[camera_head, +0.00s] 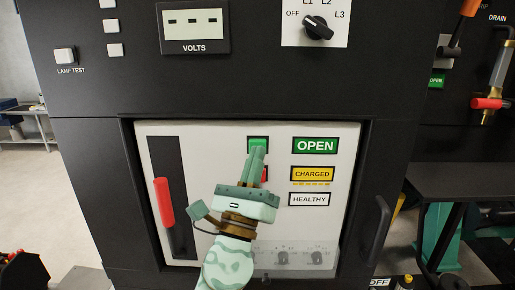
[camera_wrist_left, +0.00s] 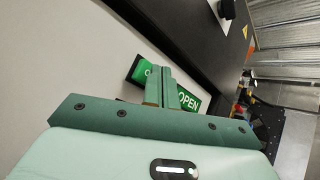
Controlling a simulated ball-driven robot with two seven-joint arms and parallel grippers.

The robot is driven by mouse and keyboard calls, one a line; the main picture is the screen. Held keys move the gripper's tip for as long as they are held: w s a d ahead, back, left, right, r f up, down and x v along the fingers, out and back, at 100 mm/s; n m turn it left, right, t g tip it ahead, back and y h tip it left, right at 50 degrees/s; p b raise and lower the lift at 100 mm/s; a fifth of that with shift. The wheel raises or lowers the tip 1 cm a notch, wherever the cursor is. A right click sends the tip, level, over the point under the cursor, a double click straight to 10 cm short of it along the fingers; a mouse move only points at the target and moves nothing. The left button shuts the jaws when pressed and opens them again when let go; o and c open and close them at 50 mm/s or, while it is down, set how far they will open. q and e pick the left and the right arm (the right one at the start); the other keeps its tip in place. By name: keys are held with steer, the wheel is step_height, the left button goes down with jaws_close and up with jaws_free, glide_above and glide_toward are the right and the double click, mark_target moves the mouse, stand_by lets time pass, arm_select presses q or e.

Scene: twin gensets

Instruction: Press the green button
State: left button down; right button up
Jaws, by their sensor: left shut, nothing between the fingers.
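The green button (camera_head: 258,141) is on the white breaker panel (camera_head: 205,140), left of the green OPEN sign (camera_head: 315,146). In the left wrist view the button (camera_wrist_left: 142,71) shows beside the fingertips, with the OPEN sign (camera_wrist_left: 190,102) past them. My left gripper (camera_head: 257,150) is shut and empty, its fingertips in front of the button's lower part; I cannot tell whether they touch it. It also shows in the left wrist view (camera_wrist_left: 162,72). A red button (camera_head: 264,174) below is mostly hidden behind the fingers. My right gripper is not in view.
A red lever handle (camera_head: 164,202) stands in a dark slot at the panel's left. Yellow CHARGED (camera_head: 312,174) and white HEALTHY (camera_head: 310,199) signs sit at the right. A black door handle (camera_head: 374,228) sticks out right of the panel. A dark frame surrounds the panel.

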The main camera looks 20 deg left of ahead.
arm_select(q)
steer(key=shift+w+a, duration=0.1)
steer(key=shift+w, duration=0.3)
stand_by(0.3)
steer(key=shift+s, duration=0.2)
steer(key=shift+s+d, duration=0.25)
steer(key=shift+s, duration=0.4)
steer(key=s, duration=0.2)
steer(key=s+d, duration=0.1)
steer(key=s, duration=0.1)
steer(key=shift+s+d+p, duration=0.15)
steer(key=shift+s+p, duration=0.2)
steer(key=shift+s, duration=0.05)
stand_by(0.6)
